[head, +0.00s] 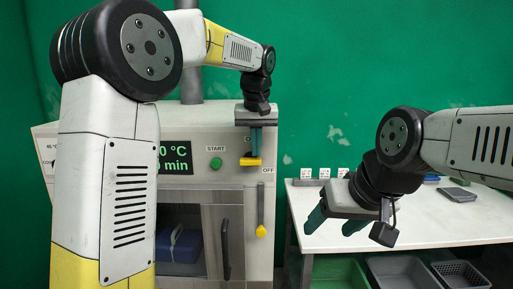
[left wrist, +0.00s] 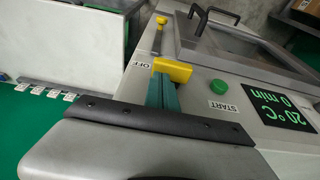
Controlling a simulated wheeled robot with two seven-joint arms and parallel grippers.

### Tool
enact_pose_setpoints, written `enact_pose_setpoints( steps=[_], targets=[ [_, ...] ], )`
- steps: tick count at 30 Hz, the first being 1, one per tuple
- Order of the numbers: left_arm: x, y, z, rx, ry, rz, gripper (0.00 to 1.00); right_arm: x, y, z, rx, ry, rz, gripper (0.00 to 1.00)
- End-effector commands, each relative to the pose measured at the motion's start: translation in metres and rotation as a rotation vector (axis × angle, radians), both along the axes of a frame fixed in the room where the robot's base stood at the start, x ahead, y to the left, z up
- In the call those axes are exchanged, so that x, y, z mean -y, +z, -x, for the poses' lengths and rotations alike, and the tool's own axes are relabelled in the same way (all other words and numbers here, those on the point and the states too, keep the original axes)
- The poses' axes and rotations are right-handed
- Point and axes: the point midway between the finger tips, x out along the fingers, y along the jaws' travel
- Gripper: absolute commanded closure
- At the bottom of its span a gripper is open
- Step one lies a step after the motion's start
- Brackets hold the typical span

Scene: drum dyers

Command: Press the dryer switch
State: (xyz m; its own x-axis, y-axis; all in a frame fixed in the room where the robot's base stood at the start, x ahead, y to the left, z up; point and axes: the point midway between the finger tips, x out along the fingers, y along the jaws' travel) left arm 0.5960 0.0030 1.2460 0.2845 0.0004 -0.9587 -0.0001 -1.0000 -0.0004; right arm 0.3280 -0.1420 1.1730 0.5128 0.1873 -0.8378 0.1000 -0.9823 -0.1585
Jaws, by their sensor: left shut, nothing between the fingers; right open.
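The dryer (head: 230,140) stands on the left of the head view, partly hidden by my left arm. A yellow switch block (head: 250,161) sits on its front panel near an OFF label (head: 268,170); it also shows in the left wrist view (left wrist: 173,70). My left gripper (head: 256,151) is shut and empty. Its teal fingertips (left wrist: 162,88) are right at the yellow block; whether they touch cannot be told. A green START button (head: 216,163) is left of the block. My right gripper (head: 336,222) is open and empty, in front of the white table.
Below the block is a grey bar with a yellow end (head: 261,231). The dryer door (head: 214,235) is shut, with a blue item (head: 180,246) behind its window. The white table (head: 430,222) has bins beneath. The display reads 20 °C, 0 min (left wrist: 283,112).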

Motion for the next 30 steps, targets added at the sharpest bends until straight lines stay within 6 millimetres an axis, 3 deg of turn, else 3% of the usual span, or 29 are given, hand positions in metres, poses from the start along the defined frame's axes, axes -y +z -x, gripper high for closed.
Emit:
enact_pose_setpoints(
  steps=[30],
  targets=[
    [0.0062,-0.0029,-0.0001,0.000,-0.002,-0.153,1.00,0.0000,0.0000,0.0000,0.000,0.000,0.000,0.36]
  ],
)
